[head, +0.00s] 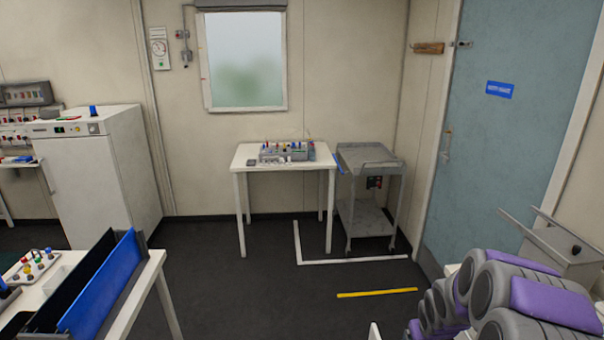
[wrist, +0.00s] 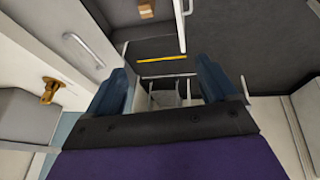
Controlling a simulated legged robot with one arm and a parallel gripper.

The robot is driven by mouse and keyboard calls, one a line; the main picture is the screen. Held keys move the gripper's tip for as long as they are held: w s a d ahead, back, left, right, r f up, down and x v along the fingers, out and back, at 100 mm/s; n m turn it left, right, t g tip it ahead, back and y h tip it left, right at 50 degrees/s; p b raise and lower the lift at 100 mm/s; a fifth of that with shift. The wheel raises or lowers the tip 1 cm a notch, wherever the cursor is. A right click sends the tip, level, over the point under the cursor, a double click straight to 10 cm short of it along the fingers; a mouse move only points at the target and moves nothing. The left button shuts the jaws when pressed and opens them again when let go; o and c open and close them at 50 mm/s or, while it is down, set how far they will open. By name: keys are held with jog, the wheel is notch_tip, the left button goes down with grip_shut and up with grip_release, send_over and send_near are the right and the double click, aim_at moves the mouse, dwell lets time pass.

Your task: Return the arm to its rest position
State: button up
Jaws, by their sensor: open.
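My arm, grey with purple panels, shows at the lower right of the head view, its links bunched close together. My gripper (wrist: 164,88) shows in the wrist view with its two dark blue fingers spread wide apart. Nothing is held between the fingers; the view passes between them to the floor and some pale, unclear shapes beyond. I cannot make out the fingertips in the head view.
A white table (head: 250,164) with a grey rack (head: 287,152) stands by the far wall, beside a grey trolley (head: 368,153). A blue door (head: 500,140) is at right. A white cabinet (head: 100,175) and a near bench (head: 150,275) are at left. The dark floor between is clear.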

jog(key=s+a+r+g+b, duration=0.1)
jog(key=s+a, duration=0.5)
jog(key=s, duration=0.6)
jog(key=s+a+r+g+y+b, duration=0.1)
jog(key=s+a+r+g, duration=0.2)
jog(key=s, duration=0.9)
jog(key=s+a+r+g+b, duration=0.1)
jog(key=s+a+r+g, duration=0.1)
jog(key=s+a+r, duration=0.5)
jog(key=s+a, duration=0.1)
jog(key=s, duration=0.5)
jog(key=shift+a+r+y+b, duration=0.15)
jog(key=shift+a+y+b, duration=0.15)
jog(key=shift+a+b, duration=0.1)
jog(key=shift+w, duration=0.1)
jog(key=shift+c, duration=0.4)
